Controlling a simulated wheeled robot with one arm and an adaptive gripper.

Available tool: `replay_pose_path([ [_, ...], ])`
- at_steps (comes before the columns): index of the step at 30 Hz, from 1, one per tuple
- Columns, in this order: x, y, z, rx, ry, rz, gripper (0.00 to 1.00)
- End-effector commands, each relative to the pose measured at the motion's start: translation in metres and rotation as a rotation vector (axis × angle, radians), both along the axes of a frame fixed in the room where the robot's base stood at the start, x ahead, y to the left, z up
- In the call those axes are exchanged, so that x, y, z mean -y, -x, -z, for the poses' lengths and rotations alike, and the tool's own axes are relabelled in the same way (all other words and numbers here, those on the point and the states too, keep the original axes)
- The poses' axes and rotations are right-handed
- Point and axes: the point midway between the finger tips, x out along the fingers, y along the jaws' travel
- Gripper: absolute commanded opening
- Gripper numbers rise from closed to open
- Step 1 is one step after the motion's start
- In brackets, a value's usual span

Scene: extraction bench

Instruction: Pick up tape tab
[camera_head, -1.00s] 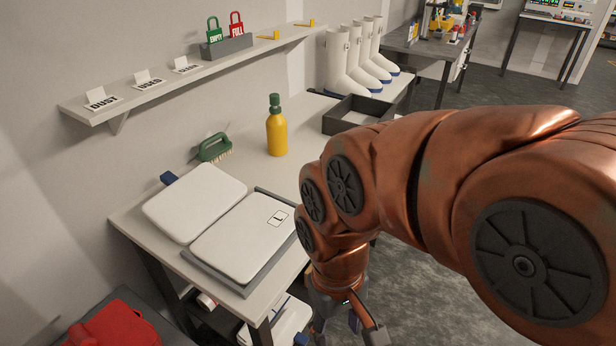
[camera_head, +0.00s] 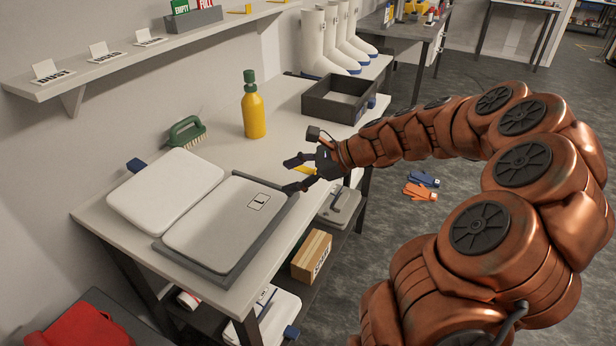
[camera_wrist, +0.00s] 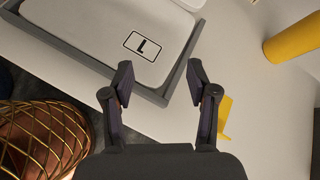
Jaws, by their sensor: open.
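A yellow tape tab (camera_wrist: 225,114) shows in the wrist view on the bench top, just right of my gripper's right finger, which partly overlaps it. In the head view a small yellow piece (camera_head: 310,171) shows beside the gripper at the bench's front edge; the arm hides part of it. My gripper (camera_head: 290,175) is open and empty above the bench's front edge, pointing left. In the wrist view its two fingertips (camera_wrist: 160,72) are spread over the rim of a grey tray with a white lid marked "L".
The white lid (camera_head: 215,228) sits in the grey tray (camera_head: 175,252). Another white pad (camera_head: 165,188), a green brush (camera_head: 187,133), a yellow bottle (camera_head: 253,112) and a dark open box (camera_head: 318,103) stand on the bench. Gloves (camera_head: 422,183) lie on the floor.

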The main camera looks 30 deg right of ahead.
Motion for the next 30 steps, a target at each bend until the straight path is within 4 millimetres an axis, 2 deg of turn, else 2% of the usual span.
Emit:
replay_pose_path([
  [1, 0.03, -0.007, 0.013, -0.018, -0.069, 0.104, 0.58],
  [4, 0.079, -0.014, 0.025, -0.044, -0.184, 0.274, 0.58],
  [6, 0.106, -0.015, 0.032, -0.057, -0.25, 0.364, 0.58],
  [10, 0.137, -0.014, 0.041, -0.073, -0.325, 0.466, 0.58],
  [14, 0.145, -0.016, 0.045, -0.077, -0.35, 0.498, 0.58],
  [25, 0.134, -0.039, 0.056, -0.077, -0.348, 0.495, 0.58],
  [30, 0.128, -0.055, 0.067, -0.081, -0.35, 0.492, 0.58],
])
